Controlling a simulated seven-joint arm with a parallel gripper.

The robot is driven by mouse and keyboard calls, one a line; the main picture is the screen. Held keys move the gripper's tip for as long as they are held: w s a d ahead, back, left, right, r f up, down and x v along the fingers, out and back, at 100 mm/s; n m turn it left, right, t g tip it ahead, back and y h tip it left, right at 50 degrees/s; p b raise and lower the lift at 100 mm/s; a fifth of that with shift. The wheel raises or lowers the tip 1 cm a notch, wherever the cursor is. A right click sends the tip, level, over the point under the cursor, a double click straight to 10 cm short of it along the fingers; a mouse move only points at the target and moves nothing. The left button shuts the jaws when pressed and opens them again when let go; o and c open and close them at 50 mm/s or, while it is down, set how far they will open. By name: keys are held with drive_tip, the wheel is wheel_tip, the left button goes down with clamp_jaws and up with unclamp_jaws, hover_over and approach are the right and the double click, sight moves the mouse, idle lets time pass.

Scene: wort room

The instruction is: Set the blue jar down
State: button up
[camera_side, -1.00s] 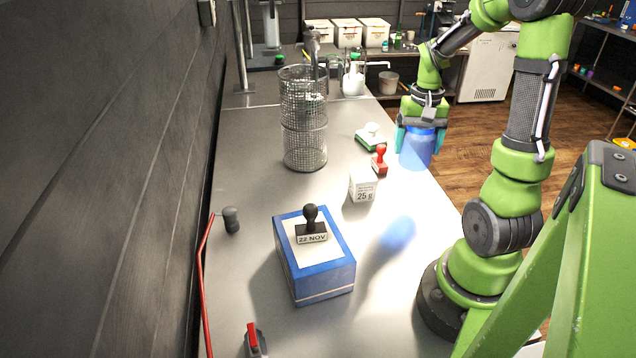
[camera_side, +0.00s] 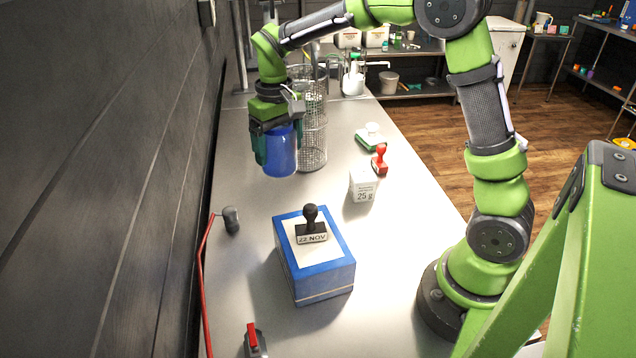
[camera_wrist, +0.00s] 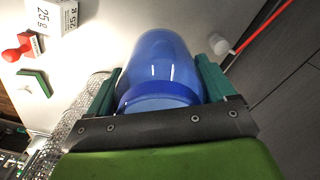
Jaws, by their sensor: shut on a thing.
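The blue jar (camera_side: 281,152) is see-through and hangs upright in my gripper (camera_side: 275,147), above the left part of the steel bench (camera_side: 235,275). My gripper is shut on it, with one teal finger on each side. The jar appears to be off the bench, but its height is hard to tell. In the wrist view the jar (camera_wrist: 163,62) fills the middle between the two fingers of my gripper (camera_wrist: 163,88).
A wire mesh cylinder (camera_side: 313,130) stands close to the jar on its right. A blue box (camera_side: 318,275) bears a date stamp (camera_side: 311,226).

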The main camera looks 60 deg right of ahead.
drive_tip(key=w+f+m, duration=0.3)
drive_tip(key=w+m, duration=0.3)
drive_tip(key=w, duration=0.3)
drive_tip(key=f, duration=1)
drive_tip(key=shift+w+d, duration=0.2)
drive_tip(key=shift+d, duration=0.2)
drive_tip(key=o, duration=1)
drive_tip(key=shift+f, duration=0.1)
